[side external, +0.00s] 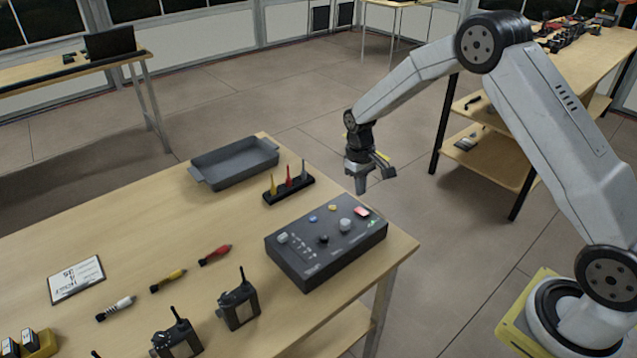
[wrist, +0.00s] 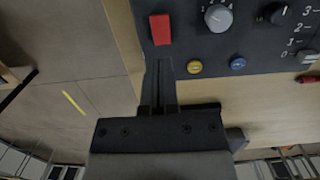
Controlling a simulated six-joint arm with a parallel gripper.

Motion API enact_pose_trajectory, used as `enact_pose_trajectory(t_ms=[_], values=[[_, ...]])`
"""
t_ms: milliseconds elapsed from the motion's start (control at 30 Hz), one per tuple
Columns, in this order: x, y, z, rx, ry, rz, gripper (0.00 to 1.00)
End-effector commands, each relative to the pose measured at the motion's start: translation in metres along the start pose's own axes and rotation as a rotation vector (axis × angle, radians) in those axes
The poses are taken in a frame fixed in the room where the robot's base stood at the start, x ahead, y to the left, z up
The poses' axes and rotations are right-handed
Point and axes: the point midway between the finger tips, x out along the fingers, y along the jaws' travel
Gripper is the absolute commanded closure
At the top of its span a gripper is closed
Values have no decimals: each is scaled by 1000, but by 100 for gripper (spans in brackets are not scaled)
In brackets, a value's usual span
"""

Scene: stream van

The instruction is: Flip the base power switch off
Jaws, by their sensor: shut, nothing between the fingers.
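A dark control box (side external: 300,262) sits at the right end of the wooden table. A red rocker switch (side external: 361,211) is on its top panel, near the far right corner. In the wrist view the red switch (wrist: 160,29) lies just beyond my fingertips. My gripper (side external: 361,186) points down, above and apart from the box near its far edge. In the wrist view its fingers (wrist: 160,68) are together, with nothing between them. Which way the switch is tipped is too small to tell.
The panel also holds a grey knob (wrist: 218,17), a black knob (wrist: 276,13), a yellow button (wrist: 194,67) and a blue button (wrist: 238,63). A rack of small tools (side external: 289,190) and a grey tray (side external: 233,168) stand behind the box. Radios (side external: 238,303) stand in front.

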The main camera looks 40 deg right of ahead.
Motion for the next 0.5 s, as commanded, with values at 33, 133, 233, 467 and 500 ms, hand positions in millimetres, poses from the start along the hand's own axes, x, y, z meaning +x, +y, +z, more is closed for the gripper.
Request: enact_pose_trajectory(t_ms=[33,133,233,467,500], values=[[-10,0,-1,0,4,0,100],[-28,0,-1,0,4,0,100],[-46,0,-1,0,4,0,100],[-76,0,-1,0,4,0,100],[-80,0,-1,0,2,0,100]])
